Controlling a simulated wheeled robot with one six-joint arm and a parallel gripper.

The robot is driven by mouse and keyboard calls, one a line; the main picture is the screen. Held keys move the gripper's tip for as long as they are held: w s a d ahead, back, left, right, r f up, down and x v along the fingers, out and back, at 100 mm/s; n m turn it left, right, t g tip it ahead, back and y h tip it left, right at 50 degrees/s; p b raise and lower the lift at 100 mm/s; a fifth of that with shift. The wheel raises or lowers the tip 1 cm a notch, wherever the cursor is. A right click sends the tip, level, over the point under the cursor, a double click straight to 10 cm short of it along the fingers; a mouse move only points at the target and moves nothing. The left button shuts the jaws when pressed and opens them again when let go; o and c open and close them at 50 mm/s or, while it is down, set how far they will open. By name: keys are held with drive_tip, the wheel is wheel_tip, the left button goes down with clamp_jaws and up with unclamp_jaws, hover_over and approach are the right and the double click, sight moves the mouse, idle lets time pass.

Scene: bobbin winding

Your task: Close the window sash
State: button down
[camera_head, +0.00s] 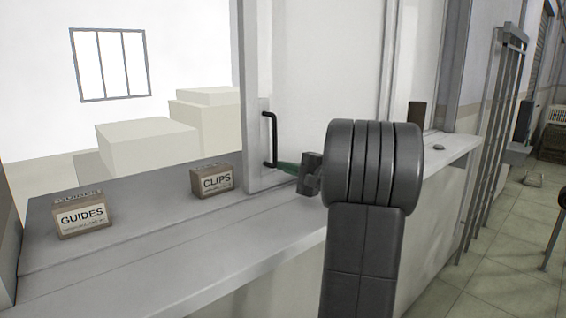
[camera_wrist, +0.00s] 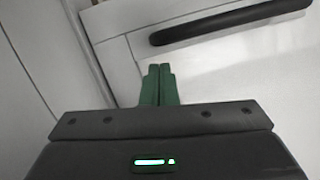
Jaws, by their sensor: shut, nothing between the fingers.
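In the wrist view the handle (camera_wrist: 230,22) lies across the upper right. My gripper (camera_head: 287,167) is at the lower end of the handle, its green fingers pointing left. In the wrist view the fingers (camera_wrist: 160,84) are together with nothing between them. The head view does not show clearly whether they touch the handle.
A box marked CLIPS (camera_head: 212,181) stands on the sill just left of the sash. A box marked GUIDES (camera_head: 82,216) stands farther left. The sill (camera_head: 150,255) is bare between and in front of them. A barred frame (camera_head: 492,140) stands at the right.

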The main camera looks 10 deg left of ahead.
drive_tip(key=shift+s+a+r, duration=0.2)
drive_tip(key=shift+s+a, duration=0.05)
drive_tip(key=shift+s, duration=0.25)
drive_tip(key=shift+a+f, duration=0.15)
drive_tip(key=shift+s+a, duration=0.15)
drive_tip(key=shift+s, duration=0.05)
drive_tip(key=s+a+b, duration=0.3)
drive_tip(key=s+a, duration=0.1)
drive_tip(key=s, duration=0.2)
drive_tip(key=s+a+b, duration=0.3)
drive_tip(key=s+a, duration=0.1)
drive_tip(key=s, duration=0.2)
drive_tip(key=s+a+b, duration=0.3)
drive_tip(key=s+a, duration=0.2)
drive_tip(key=s, duration=0.1)
drive_tip(key=shift+s+f, duration=0.1)
drive_tip(key=shift+s, duration=0.05)
drive_tip(key=s+a, duration=0.5)
drive_tip(key=s, duration=0.2)
drive_tip(key=s+a, duration=0.6)
drive_tip(key=s, duration=0.2)
drive_tip(key=s+a, duration=0.5)
drive_tip(key=s, duration=0.3)
drive_tip(key=shift+a+b, duration=0.35)
drive_tip(key=shift+a, duration=0.05)
